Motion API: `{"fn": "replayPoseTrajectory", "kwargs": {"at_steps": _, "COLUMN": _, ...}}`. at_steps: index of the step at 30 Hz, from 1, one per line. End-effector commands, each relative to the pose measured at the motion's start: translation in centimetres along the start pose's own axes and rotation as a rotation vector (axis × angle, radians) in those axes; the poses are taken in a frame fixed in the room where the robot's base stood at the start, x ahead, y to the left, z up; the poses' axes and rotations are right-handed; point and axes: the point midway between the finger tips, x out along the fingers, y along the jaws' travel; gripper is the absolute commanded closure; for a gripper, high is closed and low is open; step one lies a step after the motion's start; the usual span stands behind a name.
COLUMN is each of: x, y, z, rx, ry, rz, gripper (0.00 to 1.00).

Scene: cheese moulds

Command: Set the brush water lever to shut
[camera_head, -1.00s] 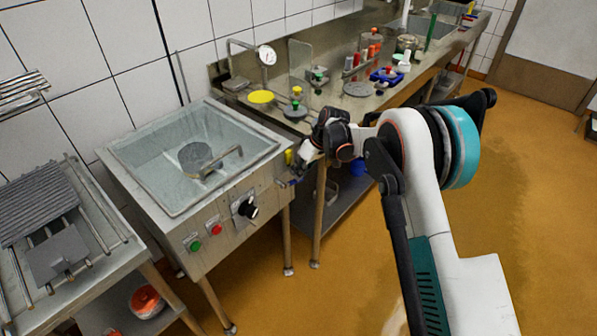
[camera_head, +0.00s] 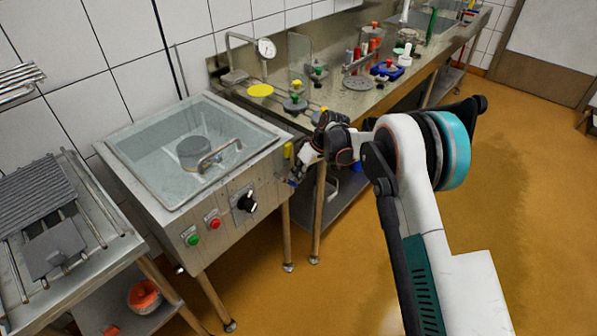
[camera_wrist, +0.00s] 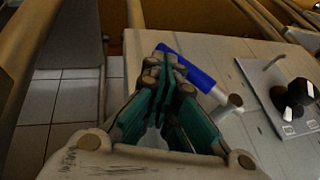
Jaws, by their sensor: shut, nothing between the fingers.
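The lever has a blue handle (camera_wrist: 195,70) that lies slantwise across the grey panel in the wrist view, with a pale metal end at its lower right. In the head view only a small bit of blue shows at the right corner of the basin unit, mostly hidden by my gripper (camera_head: 298,174). In the wrist view my gripper (camera_wrist: 165,68) is shut and empty. Its fingertips overlap the left part of the blue handle in the picture. I cannot tell whether they touch it.
The basin unit's front panel (camera_head: 220,245) carries a black knob (camera_head: 246,202), a red button (camera_head: 215,224) and a green button (camera_head: 193,240). The knob also shows in the wrist view (camera_wrist: 296,92). A steel bench (camera_head: 345,100) with several items stands behind. The floor right is open.

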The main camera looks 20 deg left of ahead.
Motion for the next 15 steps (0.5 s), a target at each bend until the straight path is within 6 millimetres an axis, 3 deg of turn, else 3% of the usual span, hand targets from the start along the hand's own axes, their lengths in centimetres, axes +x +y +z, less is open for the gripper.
{"fn": "replayPoseTrajectory", "kwargs": {"at_steps": 15, "x": 3.0, "y": -1.1, "z": 1.2, "rx": 0.000, "ry": 0.000, "rz": 0.000, "gripper": 1.00}}
